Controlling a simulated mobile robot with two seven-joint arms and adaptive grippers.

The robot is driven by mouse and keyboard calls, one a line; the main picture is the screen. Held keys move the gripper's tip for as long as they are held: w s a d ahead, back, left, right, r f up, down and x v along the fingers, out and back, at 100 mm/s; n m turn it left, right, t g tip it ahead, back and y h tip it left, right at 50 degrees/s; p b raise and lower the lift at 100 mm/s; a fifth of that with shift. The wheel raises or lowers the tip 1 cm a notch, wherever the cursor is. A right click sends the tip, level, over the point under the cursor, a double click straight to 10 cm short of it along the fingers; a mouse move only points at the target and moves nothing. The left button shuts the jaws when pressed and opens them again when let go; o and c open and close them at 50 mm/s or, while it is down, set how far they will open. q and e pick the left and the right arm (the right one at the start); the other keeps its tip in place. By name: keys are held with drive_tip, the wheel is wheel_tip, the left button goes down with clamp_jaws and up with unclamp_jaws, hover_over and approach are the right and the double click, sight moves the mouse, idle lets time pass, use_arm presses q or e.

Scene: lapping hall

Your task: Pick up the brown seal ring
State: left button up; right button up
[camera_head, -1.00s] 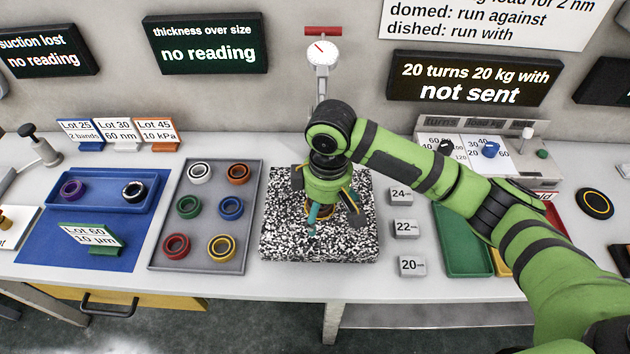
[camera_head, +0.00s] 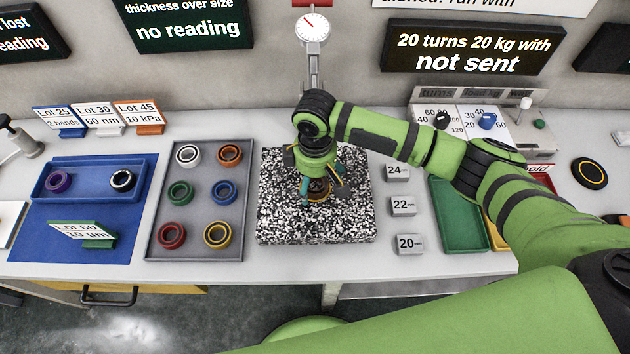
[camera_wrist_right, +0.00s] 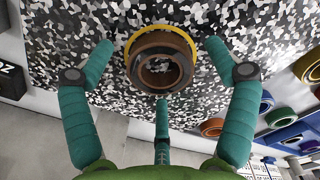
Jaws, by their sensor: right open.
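The brown seal ring (camera_wrist_right: 160,40) lies on the black-and-white speckled block (camera_head: 275,228). In the right wrist view a yellow ring (camera_wrist_right: 132,40) shows around its far edge, against the block. My right gripper (camera_head: 320,194) is over the block in the head view and largely hides the brown ring there. In the right wrist view my right gripper (camera_wrist_right: 160,62) is open, with its teal fingers spread left, right and near side of the brown ring. No finger is clearly closed on it. My left gripper is not in view.
A grey tray (camera_head: 205,206) with several coloured rings stands left of the block. A blue tray (camera_head: 90,195) is further left. Number blocks (camera_head: 403,206) and a green tray (camera_head: 463,244) stand on the right. A dial gauge stand (camera_head: 313,68) rises behind.

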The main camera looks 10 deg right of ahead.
drive_tip(key=c, duration=1.2)
drive_tip(key=shift+c, duration=0.3)
drive_tip(key=shift+r, duration=0.4)
wheel_tip(320, 180, up, 4)
drive_tip(key=shift+s+f+b, duration=0.15)
drive_tip(key=shift+f+b, duration=0.1)
drive_tip(key=shift+b, duration=0.35)
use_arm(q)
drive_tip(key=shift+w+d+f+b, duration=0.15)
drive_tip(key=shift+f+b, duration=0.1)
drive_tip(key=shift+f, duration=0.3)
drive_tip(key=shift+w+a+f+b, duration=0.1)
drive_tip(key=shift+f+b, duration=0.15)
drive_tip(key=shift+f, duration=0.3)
use_arm(e)
drive_tip(key=s+d+r, duration=0.6)
drive_tip(key=s, duration=0.3)
drive_tip(key=shift+s+r, duration=0.35)
drive_tip(key=shift+r, duration=0.05)
